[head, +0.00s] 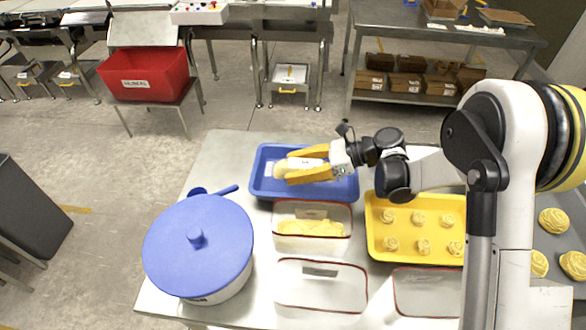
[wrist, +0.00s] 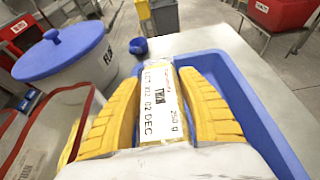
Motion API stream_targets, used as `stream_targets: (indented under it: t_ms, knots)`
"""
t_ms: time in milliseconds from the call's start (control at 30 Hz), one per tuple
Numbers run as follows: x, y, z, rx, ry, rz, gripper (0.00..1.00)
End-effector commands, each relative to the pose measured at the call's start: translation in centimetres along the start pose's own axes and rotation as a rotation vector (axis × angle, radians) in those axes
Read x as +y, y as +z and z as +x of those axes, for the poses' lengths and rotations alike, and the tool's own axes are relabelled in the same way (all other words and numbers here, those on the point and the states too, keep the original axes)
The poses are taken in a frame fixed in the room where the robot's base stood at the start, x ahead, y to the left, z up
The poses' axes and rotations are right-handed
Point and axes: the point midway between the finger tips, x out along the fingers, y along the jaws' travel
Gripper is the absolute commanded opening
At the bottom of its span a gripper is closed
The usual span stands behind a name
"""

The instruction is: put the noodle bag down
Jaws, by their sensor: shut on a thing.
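My gripper (head: 306,172) has yellow fingers and is shut on the noodle bag (head: 283,168), a pale bag with a white label. The wrist view shows the bag (wrist: 163,100) between the two fingers (wrist: 162,105), its label reading "250 g" and a DEC date. The gripper and bag are over the blue tray (head: 350,190), whose rim also shows in the wrist view (wrist: 262,120). I cannot tell whether the bag touches the tray floor. Part of the bag is hidden by the fingers.
A white pot with a blue lid (head: 198,240) stands at the left, a blue scoop (head: 215,192) behind it. In front of the blue tray is a clear container of noodles (head: 312,228). A yellow tray (head: 405,240) with several noodle nests is at right. An empty clear container (head: 320,290) is nearer.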

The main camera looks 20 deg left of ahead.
Motion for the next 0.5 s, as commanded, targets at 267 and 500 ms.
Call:
stream_targets:
  t_ms: [267, 500]
  knots:
    - [0.0, -0.7, 0.3, 0.0, 0.0, 0.0, 0.08]
    - [0.0, -1.1, 0.5, 0.0, 0.0, 0.0, 0.08]
